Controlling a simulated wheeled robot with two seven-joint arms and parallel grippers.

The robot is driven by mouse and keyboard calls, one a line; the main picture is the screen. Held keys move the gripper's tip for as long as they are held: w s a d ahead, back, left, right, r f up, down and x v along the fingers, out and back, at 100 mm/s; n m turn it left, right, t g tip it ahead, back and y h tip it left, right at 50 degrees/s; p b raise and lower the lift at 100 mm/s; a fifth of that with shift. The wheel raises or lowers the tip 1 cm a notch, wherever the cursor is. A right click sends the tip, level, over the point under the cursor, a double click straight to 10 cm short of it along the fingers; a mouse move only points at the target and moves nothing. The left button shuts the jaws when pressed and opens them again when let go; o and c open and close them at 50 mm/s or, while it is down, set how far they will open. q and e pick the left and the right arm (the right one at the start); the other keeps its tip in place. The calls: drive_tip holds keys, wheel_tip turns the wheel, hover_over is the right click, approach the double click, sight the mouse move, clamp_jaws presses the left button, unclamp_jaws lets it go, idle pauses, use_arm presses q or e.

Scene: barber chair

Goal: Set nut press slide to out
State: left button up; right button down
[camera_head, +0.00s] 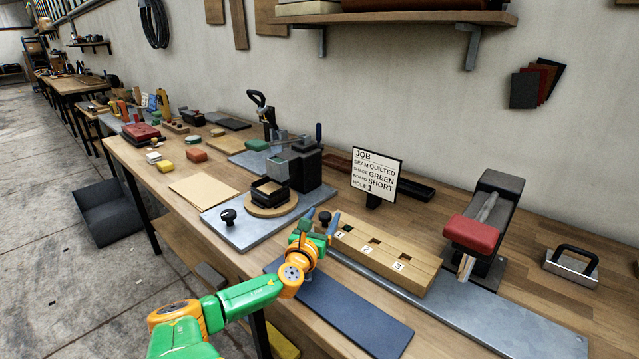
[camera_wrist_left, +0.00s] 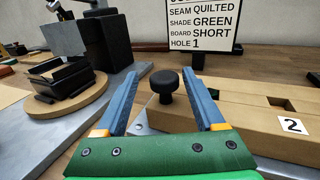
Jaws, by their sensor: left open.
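A black round knob (camera_wrist_left: 164,80) stands by the left end of a wooden block (camera_head: 385,250) with numbered holes 1, 2 and 3; the block also shows in the left wrist view (camera_wrist_left: 245,112). My left gripper (camera_head: 320,217) is open, with its blue fingers on either side of the knob in the left wrist view (camera_wrist_left: 161,74). I see no contact with the knob. I cannot tell from any label which part is the nut press slide. The block sits on a long grey metal plate (camera_head: 500,318). My right gripper is not in view.
A press with a red pad (camera_head: 470,234) stands right of the block. Left of it, a metal plate (camera_head: 235,232) carries a black tray on a round wooden base (camera_head: 270,208) and another black knob (camera_head: 228,215). A job sign (camera_head: 376,174) stands behind. A dark mat (camera_head: 345,318) lies in front.

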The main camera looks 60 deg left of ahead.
use_arm(q)
drive_tip(key=shift+v, duration=1.6)
